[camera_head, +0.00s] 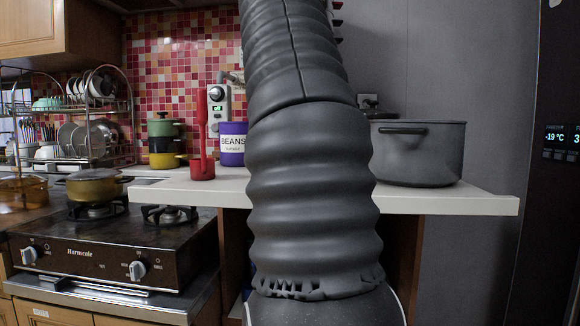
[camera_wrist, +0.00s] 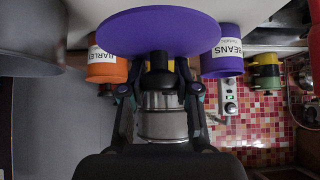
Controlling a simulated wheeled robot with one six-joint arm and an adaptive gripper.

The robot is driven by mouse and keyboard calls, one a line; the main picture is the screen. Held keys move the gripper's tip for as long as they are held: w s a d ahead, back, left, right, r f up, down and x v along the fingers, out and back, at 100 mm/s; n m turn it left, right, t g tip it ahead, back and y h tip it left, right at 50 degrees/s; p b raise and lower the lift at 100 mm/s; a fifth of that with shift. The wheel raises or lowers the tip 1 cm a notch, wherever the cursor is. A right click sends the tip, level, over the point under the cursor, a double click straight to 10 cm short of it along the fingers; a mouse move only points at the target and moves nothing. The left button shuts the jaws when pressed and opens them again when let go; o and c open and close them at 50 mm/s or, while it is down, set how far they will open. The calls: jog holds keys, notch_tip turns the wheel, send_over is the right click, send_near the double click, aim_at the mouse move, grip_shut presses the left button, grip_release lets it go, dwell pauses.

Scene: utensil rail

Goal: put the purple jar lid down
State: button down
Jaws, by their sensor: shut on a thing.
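The purple jar lid (camera_wrist: 158,32) shows in the wrist view as a broad disc with a black knob (camera_wrist: 160,82). My gripper (camera_wrist: 159,88) is shut on this knob, one finger on each side. An orange jar labelled BARLEY (camera_wrist: 108,72) and a purple jar labelled BEANS (camera_wrist: 222,66) stand on either side of the lid, which partly covers both in this upside-down view. The BEANS jar also shows in the head view (camera_head: 232,157). My arm hides the gripper, the lid and the orange jar there. What lies under the lid is hidden.
A large grey pot (camera_head: 440,155) stands on the white counter (camera_head: 480,200) at the right. The stove (camera_head: 110,250) and dish rack (camera_head: 95,115) are farther left. The counter's right end is bare.

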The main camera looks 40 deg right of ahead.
jog(key=shift+s+a+f, duration=0.1)
jog(key=shift+f, duration=4.75)
jog(key=shift+f, duration=0.15)
jog(key=c, duration=0.8)
grip_release()
jog(key=shift+c, duration=0.2)
jog(key=shift+r, duration=0.25)
jog(key=v, duration=1.2)
jog(key=shift+f, duration=0.15)
